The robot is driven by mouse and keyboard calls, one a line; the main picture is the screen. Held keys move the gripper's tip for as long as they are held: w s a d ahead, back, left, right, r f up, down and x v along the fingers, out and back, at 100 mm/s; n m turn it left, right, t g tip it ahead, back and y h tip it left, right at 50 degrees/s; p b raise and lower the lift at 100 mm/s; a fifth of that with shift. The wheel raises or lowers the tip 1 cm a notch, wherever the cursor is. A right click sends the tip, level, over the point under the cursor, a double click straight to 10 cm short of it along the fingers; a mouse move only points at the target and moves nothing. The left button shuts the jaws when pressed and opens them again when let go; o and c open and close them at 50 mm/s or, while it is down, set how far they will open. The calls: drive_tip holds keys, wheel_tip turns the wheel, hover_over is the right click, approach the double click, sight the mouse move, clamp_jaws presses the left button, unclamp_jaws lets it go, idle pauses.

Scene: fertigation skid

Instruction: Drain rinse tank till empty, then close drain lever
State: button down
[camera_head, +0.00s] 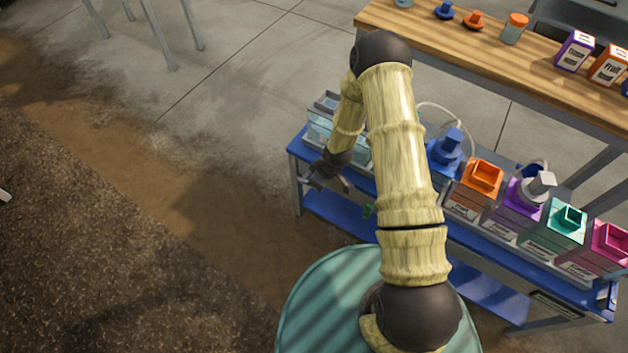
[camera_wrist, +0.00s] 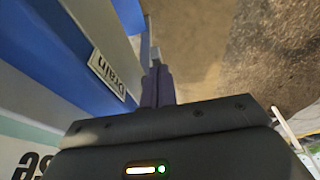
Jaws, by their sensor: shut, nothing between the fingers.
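The clear tank (camera_head: 320,126), which looks like the rinse tank, stands at the left end of the blue skid, partly hidden by my arm. Its water level cannot be made out. My gripper (camera_head: 314,181) is at the skid's front left edge, below the tank. In the wrist view my gripper (camera_wrist: 158,84) has its fingers together and empty, beside the blue edge with a white "Drain" label (camera_wrist: 108,74). I cannot clearly pick out the drain lever. A small green part (camera_head: 368,210) shows below the skid's front edge, right of my gripper.
Blue, orange (camera_head: 478,184), purple, teal (camera_head: 556,226) and pink containers line the skid to the right. A wooden bench (camera_head: 460,42) with bottles and cartons stands behind. Open floor (camera_head: 150,180) lies to the left.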

drive_tip(key=shift+d+f, duration=0.1)
drive_tip(key=shift+f, duration=0.05)
drive_tip(key=shift+s+d+f, duration=0.3)
drive_tip(key=shift+f, duration=0.2)
drive_tip(key=shift+s+d+f, duration=0.15)
drive_tip(key=shift+r+p, duration=0.45)
drive_tip(key=shift+r, duration=0.2)
wheel_tip(320, 180, up, 4)
drive_tip(key=p, duration=0.2)
drive_tip(key=shift+f+p, duration=0.15)
drive_tip(key=shift+p, duration=0.25)
drive_tip(key=s+d+r, duration=0.4)
drive_tip(key=d+r, duration=0.1)
drive_tip(key=r, duration=0.1)
drive_tip(key=shift+d+r+p, duration=0.2)
drive_tip(key=shift+d+p, duration=0.05)
drive_tip(key=shift+p, duration=0.05)
idle(2.0)
